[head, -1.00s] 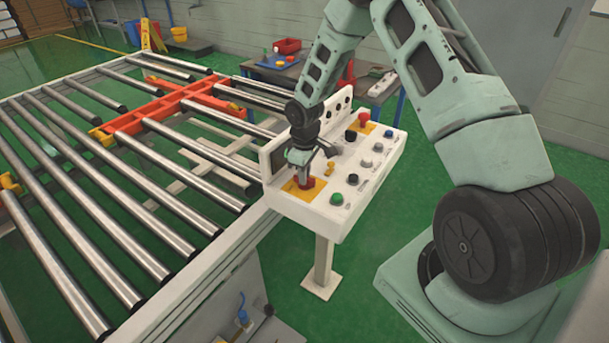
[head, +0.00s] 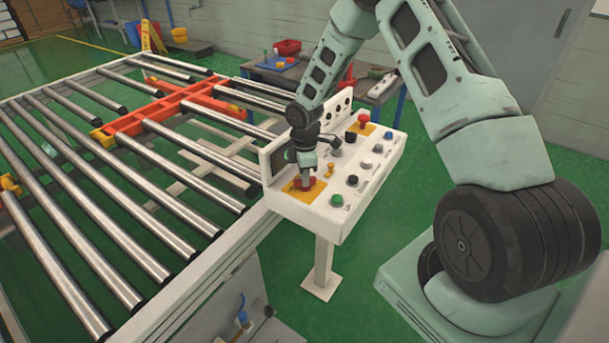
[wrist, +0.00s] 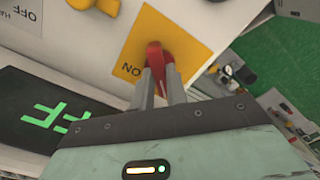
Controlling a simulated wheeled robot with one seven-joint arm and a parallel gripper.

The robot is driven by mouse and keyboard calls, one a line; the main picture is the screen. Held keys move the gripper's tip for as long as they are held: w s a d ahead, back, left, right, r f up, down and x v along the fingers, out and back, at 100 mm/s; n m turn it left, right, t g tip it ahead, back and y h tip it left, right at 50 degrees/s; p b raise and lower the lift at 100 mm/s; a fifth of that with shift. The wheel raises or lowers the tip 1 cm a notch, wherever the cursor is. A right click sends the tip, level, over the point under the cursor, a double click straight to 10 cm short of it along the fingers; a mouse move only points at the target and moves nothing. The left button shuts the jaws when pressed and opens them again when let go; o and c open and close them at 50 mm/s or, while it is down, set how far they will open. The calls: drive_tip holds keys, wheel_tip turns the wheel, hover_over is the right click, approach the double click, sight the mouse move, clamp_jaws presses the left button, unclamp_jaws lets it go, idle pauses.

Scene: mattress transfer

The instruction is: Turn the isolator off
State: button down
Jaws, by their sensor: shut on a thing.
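The isolator has a red handle (head: 305,183) on a yellow plate (head: 291,187) at the near left corner of the white control console (head: 335,226). In the wrist view the red handle (wrist: 158,50) stands between my fingertips, on the yellow plate (wrist: 188,32) with its "ON" lettering. My gripper (head: 306,172) points down at the handle and is shut on it; it also shows in the wrist view (wrist: 160,78). A dark display (wrist: 45,115) beside the plate shows green letters reading "FF", with part of it hidden by the gripper body.
Close by on the console are a green button (head: 337,200), a yellow knob (head: 329,169) and several black, grey and blue controls. A red button (head: 363,118) sits at the far end. The roller conveyor (head: 140,170) lies to the left.

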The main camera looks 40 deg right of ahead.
idle(0.4)
drive_tip(key=c, duration=1.4)
unclamp_jaws()
wheel_tip(320, 180, up, 18)
drive_tip(key=b, duration=0.3)
drive_tip(key=shift+f+b, duration=0.25)
drive_tip(key=shift+b, duration=0.05)
